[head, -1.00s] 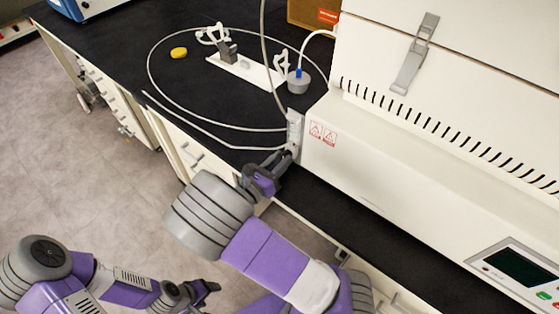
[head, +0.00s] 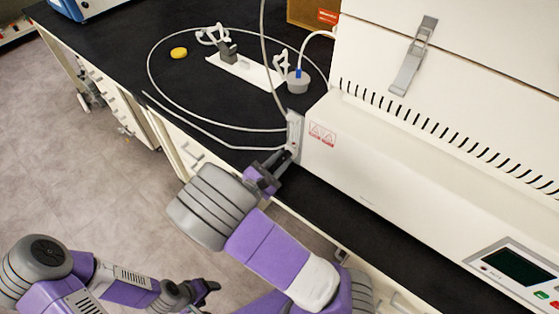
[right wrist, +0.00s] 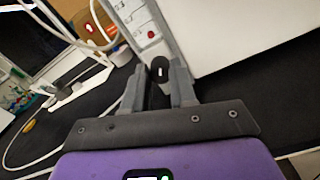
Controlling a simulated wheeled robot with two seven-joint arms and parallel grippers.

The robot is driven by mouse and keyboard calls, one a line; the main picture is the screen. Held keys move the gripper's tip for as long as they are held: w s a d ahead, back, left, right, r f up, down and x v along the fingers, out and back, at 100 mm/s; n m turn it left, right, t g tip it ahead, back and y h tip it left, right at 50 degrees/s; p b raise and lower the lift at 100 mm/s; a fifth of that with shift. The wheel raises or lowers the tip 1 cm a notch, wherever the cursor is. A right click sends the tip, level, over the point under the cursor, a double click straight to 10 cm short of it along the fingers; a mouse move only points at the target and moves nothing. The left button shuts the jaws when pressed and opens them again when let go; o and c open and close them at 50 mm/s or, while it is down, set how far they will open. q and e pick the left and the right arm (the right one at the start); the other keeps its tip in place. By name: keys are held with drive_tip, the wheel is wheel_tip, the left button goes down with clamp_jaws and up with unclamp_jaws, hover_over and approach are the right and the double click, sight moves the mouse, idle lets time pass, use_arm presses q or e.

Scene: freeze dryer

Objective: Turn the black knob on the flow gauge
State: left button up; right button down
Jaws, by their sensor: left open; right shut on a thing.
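The flow gauge (head: 294,130) is a pale upright strip on the left end of the white freeze dryer, and it also shows in the right wrist view (right wrist: 144,32). Its black knob (right wrist: 160,66) has a pale mark and sits low on the gauge. My right gripper (head: 288,152) is at the foot of the gauge. In the right wrist view, its two fingers (right wrist: 168,82) stand on either side of the knob, shut on it. My left gripper (head: 208,288) is open and empty, low over the floor, away from the bench.
The white freeze dryer (head: 420,150) fills the right side. A pale tube (head: 150,75) loops over the black bench top (head: 115,35). A yellow object (head: 179,53), a white stand (head: 240,68) and a grey stopper-like piece (head: 298,82) lie behind the gauge.

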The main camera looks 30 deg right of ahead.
drive_tip(key=shift+f+m+b, duration=0.1)
drive_tip(key=shift+m+b, duration=0.4)
drive_tip(key=shift+m, duration=1.8)
drive_tip(key=c, duration=0.9)
unclamp_jaws()
drive_tip(key=p+v, duration=0.1)
drive_tip(key=v, duration=0.6)
drive_tip(key=shift+a+p, duration=0.3)
drive_tip(key=shift+p, duration=0.05)
drive_tip(key=shift+s, duration=0.15)
